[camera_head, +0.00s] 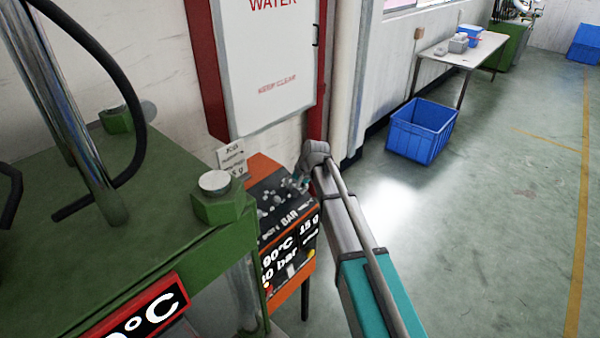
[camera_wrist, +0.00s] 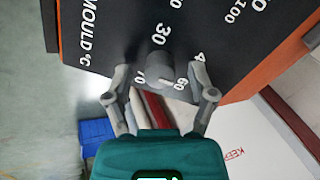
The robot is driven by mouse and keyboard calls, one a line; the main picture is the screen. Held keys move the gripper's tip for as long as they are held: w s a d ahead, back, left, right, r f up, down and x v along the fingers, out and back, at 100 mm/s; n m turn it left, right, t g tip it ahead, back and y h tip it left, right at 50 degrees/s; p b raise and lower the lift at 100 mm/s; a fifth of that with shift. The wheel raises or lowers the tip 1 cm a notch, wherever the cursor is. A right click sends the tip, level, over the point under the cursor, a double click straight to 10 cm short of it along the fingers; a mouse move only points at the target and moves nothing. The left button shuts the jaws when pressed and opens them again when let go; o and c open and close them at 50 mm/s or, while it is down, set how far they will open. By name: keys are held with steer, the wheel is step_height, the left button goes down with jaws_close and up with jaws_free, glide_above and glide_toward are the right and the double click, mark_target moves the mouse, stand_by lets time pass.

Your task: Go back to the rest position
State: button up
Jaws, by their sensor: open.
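My gripper (camera_wrist: 158,80) is open and empty in the wrist view, its two fingers spread to either side. Between them in the picture shows a grey dial knob (camera_wrist: 158,62) on a black panel (camera_wrist: 100,30) marked "MOULD °C" with white numbers. I cannot tell how far the fingertips are from the knob. In the head view my gripper (camera_head: 301,182) is small and partly hidden by my wrist, close to the black sloped top of the orange control box (camera_head: 264,166). My arm reaches up to it from the lower right.
A green press (camera_head: 110,235) with metal columns fills the left. A white cabinet with a red frame (camera_head: 268,65) hangs on the wall behind the box. A blue crate (camera_head: 422,132) stands on the floor, with a table (camera_head: 480,50) farther back. Open floor lies to the right.

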steer(key=shift+p+v, duration=0.75)
steer(key=s+d+f+n+g+h, duration=0.1)
steer(key=s+d+h, duration=0.1)
steer(key=s+d, duration=0.9)
steer(key=s+d+f+n+g+h+b, duration=0.1)
steer(key=s+d+f+h, duration=0.1)
steer(key=s+d, duration=1)
steer(key=s, duration=0.2)
steer(key=shift+s+d+g, duration=0.25)
steer(key=shift+s+g, duration=0.05)
steer(key=shift+s, duration=0.05)
